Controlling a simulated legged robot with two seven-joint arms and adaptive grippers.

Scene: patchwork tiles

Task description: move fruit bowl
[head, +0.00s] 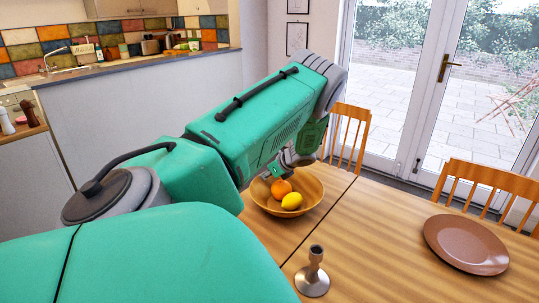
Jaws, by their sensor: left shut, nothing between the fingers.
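A wooden fruit bowl (313,193) stands upright on the wooden table (380,240). An orange (281,187) and a yellow lemon (292,202) lie in it. My green left arm comes in from the left and hides part of the bowl's left and far side. My left gripper (277,172) is at the bowl's far left rim, shut and empty, with its fingers partly hidden by the arm. I cannot tell whether it touches the bowl. My right gripper is not in view.
A metal candlestick (313,275) stands on the table in front of the bowl. A brown plate (466,244) lies at the right. Wooden chairs (487,182) stand behind the table. The tabletop between bowl and plate is clear.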

